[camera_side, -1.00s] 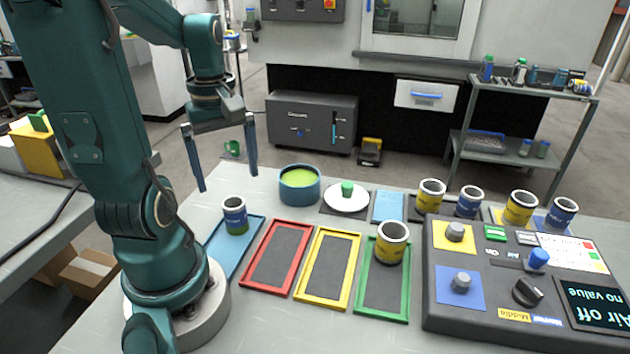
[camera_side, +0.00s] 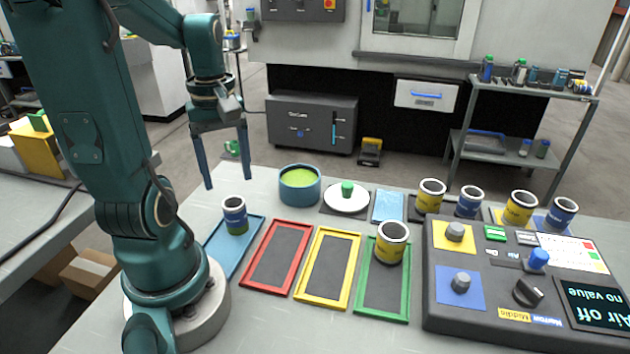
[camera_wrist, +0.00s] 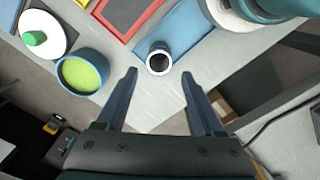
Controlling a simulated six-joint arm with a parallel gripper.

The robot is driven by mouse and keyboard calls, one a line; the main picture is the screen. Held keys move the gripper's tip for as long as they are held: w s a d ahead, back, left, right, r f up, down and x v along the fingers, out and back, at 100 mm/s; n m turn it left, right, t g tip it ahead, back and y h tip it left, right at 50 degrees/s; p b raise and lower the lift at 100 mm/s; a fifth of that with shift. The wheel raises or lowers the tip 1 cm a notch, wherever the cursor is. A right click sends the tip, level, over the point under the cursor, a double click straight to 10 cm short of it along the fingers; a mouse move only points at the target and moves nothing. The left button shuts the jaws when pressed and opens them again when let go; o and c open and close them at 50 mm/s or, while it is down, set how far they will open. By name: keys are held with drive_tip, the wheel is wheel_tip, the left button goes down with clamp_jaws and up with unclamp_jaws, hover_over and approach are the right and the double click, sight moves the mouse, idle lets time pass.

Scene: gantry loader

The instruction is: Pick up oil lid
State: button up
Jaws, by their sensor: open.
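The oil lid looks to be the white round disc (camera_side: 347,199) with a green knob (camera_side: 347,188), lying on a dark mat behind the framed trays. In the wrist view the lid (camera_wrist: 47,36) is at the upper left. Beside it stands a blue round pot (camera_side: 300,186) holding green liquid, also in the wrist view (camera_wrist: 82,74). My gripper (camera_side: 226,182) is open and empty, fingers pointing down, in the air left of the pot and above the blue-and-green cup (camera_side: 234,214). In the wrist view its fingertips (camera_wrist: 158,73) are well apart from the lid.
Red (camera_side: 249,283), yellow (camera_side: 302,298) and green (camera_side: 362,311) framed trays lie in front. A yellow cup (camera_side: 390,245) stands in the green one. A control panel (camera_side: 432,300) and several cups occupy the right side. Bare table shows at the front.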

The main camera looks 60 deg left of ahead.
drive_tip(key=w+a+r+m, duration=0.3)
drive_tip(key=w+m, duration=0.1)
drive_tip(key=m, duration=1.7)
hover_over(348, 184)
wheel_tip(348, 184, down, 6)
drive_tip(key=shift+f, duration=2.5)
clamp_jaws()
